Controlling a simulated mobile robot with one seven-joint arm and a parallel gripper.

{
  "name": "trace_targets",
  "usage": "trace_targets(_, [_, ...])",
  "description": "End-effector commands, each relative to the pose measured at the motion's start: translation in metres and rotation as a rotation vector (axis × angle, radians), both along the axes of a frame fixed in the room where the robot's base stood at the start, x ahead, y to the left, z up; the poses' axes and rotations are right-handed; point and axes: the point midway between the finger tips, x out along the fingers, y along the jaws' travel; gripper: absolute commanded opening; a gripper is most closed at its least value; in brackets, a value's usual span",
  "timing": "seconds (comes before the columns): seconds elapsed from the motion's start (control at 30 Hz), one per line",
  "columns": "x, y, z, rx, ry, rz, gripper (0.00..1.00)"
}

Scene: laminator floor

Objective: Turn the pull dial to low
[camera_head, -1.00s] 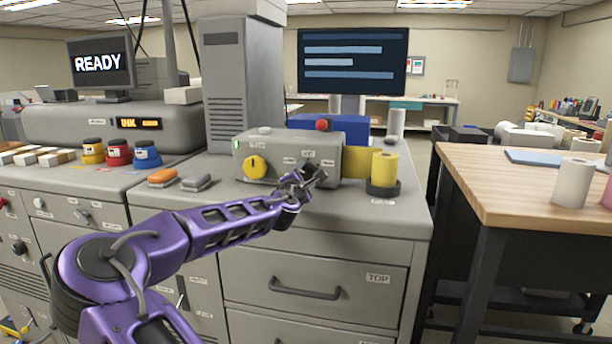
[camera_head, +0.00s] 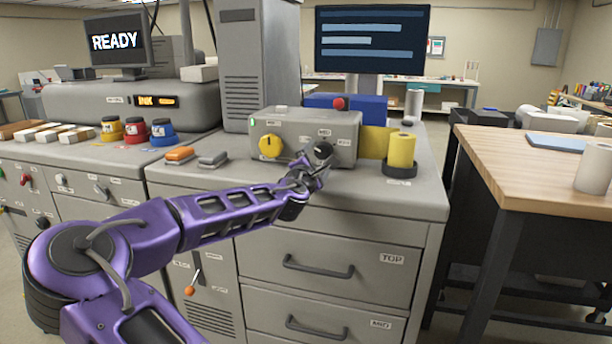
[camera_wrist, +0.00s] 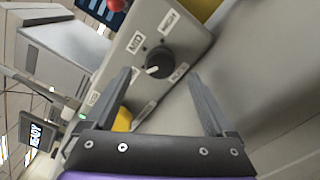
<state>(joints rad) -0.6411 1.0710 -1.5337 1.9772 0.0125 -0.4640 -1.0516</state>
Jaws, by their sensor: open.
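The control box (camera_head: 290,130) sits on the grey cabinet top. On its front face is a black dial (camera_head: 323,149) at the right, with small labels around it, one reading MID. In the wrist view the black dial (camera_wrist: 159,63) has a white pointer mark, and the MID label (camera_wrist: 135,42) is beside it; the other labels are hard to read. A yellow knob (camera_head: 270,146) is on the left of the same face. My gripper (camera_head: 318,175) is open just in front of and below the dial. In the wrist view the dial lies beyond and between my fingertips (camera_wrist: 163,80), untouched.
A yellow roll (camera_head: 401,150) on a dark base stands right of the box. A wooden table (camera_head: 500,165) stands at the right.

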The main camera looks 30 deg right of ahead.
Motion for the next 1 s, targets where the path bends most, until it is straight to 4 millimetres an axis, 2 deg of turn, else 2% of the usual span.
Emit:
trace_targets(0.2, [-0.030,0.038,0.000,0.000,0.000,0.004,0.89])
trace_targets(0.5, [-0.066,0.079,0.001,-0.001,0.000,0.003,0.89])
trace_targets(0.7, [-0.078,0.092,0.000,0.000,0.000,0.000,0.89])
trace_targets(1.0, [-0.081,0.094,0.000,0.000,-0.001,-0.001,0.89])
